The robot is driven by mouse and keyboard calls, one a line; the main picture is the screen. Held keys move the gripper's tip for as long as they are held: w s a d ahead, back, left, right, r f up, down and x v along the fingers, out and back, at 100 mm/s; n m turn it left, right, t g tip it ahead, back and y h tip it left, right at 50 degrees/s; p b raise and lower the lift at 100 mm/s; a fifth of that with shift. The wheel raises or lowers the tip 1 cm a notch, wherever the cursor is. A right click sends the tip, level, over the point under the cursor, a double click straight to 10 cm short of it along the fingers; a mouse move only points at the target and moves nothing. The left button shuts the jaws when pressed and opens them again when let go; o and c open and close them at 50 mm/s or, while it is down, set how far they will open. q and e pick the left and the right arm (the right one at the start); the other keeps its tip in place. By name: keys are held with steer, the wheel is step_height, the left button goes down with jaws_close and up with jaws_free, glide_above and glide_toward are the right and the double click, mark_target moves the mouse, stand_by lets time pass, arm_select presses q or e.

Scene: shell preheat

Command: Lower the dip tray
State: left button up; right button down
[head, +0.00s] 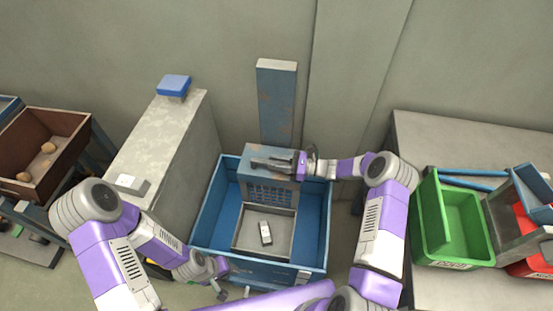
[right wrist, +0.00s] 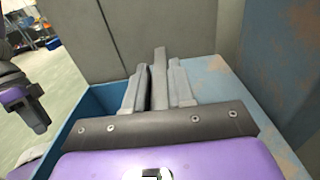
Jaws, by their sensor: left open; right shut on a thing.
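The dip tray (head: 240,238) is a shallow grey tray inside a blue open tank (head: 205,215). A small grey-white block with a dark patch (head: 265,233) lies in it. A worn blue carriage (head: 268,193) with a grid front stands at the tray's back. My right gripper (head: 262,164) reaches in from the right over the carriage top. In the right wrist view its fingers (right wrist: 158,90) are shut on a narrow grey bar (right wrist: 159,75). My left gripper (head: 220,285) is open and empty by the tank's front left corner.
A blue upright post (head: 277,100) rises behind the tank. A grey wall block (head: 160,140) with a blue box (head: 174,86) on top stands left. A brown bin (head: 38,140) is far left. A green bin (head: 455,225) stands on the right table (head: 425,140).

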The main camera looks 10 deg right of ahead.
step_height(320, 180, down, 4)
steer(key=shift+f+b, duration=0.15)
steer(key=shift+b, duration=0.95)
steer(key=shift+s+f, duration=0.1)
steer(key=shift+f, duration=0.05)
steer(key=c, duration=1)
jaws_free()
steer(key=shift+c, duration=0.2)
step_height(320, 180, up, 10)
steer(key=p, duration=0.3)
steer(key=shift+p, duration=0.35)
